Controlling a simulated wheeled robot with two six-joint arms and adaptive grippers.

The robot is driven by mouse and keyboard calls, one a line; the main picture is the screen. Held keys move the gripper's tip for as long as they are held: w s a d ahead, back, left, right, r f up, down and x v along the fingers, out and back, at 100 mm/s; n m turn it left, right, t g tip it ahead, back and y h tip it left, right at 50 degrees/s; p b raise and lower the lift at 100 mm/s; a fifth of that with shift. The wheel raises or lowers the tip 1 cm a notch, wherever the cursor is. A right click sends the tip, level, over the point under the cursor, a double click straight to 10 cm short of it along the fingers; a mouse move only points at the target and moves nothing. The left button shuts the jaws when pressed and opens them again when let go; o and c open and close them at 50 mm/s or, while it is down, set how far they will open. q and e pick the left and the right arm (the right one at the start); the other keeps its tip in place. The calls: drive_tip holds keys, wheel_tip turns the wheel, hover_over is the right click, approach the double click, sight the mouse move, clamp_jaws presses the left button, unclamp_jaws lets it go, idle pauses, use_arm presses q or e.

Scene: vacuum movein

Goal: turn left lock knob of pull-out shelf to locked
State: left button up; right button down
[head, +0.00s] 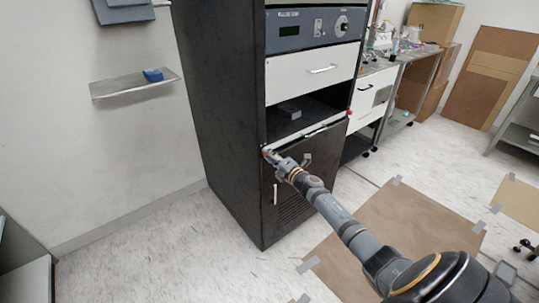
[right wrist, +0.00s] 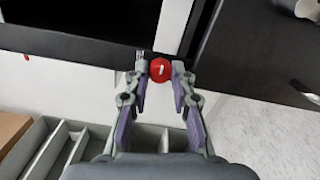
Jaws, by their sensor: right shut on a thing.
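The left lock knob (head: 265,152) is a small red knob at the left end of the white pull-out shelf (head: 300,133) on the black cabinet. In the right wrist view the red knob (right wrist: 160,70) shows a short white mark that looks close to upright in the picture. My right gripper (head: 271,156) reaches it from the front. In the right wrist view the two fingertips (right wrist: 161,74) are closed on the knob, one on each side. A second red knob (head: 349,111) is at the shelf's right end. My left gripper is in neither view.
Above the shelf is an open bay with a dark box (head: 289,111), then a white drawer (head: 318,72). Below is a black door (head: 305,175) with a handle. A wall shelf (head: 130,87) is at left. Brown mats lie on the floor at right.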

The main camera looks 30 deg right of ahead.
idle(0.5)
drive_tip(key=c, duration=1.1)
unclamp_jaws()
